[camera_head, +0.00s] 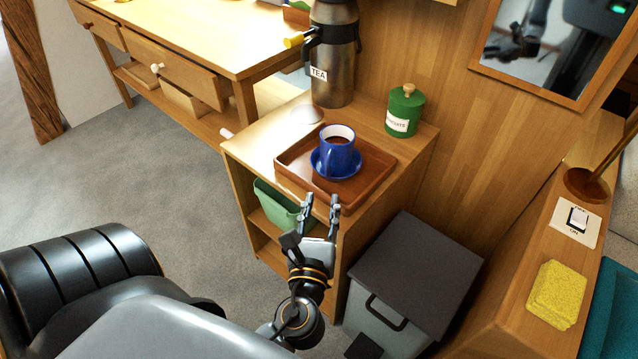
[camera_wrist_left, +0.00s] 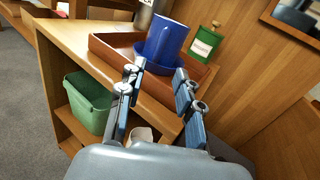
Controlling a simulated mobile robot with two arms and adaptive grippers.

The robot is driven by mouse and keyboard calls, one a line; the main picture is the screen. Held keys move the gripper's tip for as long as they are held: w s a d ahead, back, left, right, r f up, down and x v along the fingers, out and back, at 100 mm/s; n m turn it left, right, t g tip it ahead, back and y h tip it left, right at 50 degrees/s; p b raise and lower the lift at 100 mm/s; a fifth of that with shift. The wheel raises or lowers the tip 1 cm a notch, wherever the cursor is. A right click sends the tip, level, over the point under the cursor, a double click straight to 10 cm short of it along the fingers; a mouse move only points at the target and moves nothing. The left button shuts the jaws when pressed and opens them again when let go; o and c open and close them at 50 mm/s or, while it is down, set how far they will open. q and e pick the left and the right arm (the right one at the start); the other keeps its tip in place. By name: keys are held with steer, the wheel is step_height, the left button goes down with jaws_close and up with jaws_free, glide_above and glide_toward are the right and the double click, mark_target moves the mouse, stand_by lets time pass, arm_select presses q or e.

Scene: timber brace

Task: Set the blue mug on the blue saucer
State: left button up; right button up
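The blue mug (camera_head: 337,158) has a white inside with dark brown contents. It stands upright on the blue saucer (camera_head: 318,168), inside the wooden tray (camera_head: 370,187) on the small cabinet. My left gripper (camera_head: 320,201) is open and empty, in front of the tray's near edge and apart from the mug. My right gripper is not in view.
A steel tea flask (camera_head: 334,70) and a green canister (camera_head: 404,112) stand behind the tray. A green bin (camera_head: 278,206) sits on the cabinet's shelf. A grey lidded bin (camera_head: 415,270) stands at the right. A yellow sponge (camera_head: 556,294) lies on the right counter.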

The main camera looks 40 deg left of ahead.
arm_select(q)
steer(key=s+a+f+n+g+h, duration=0.25)
steer(key=s+f+n+g, duration=0.65)
steer(key=n, duration=1)
steer(key=s+d+f+n+g+h, duration=0.3)
steer(key=s+d+f+n+h, duration=0.2)
steer(key=d+n+h, duration=0.1)
steer(key=d+n, duration=0.1)
steer(key=n, duration=0.1)
steer(key=shift+d+n, duration=0.4)
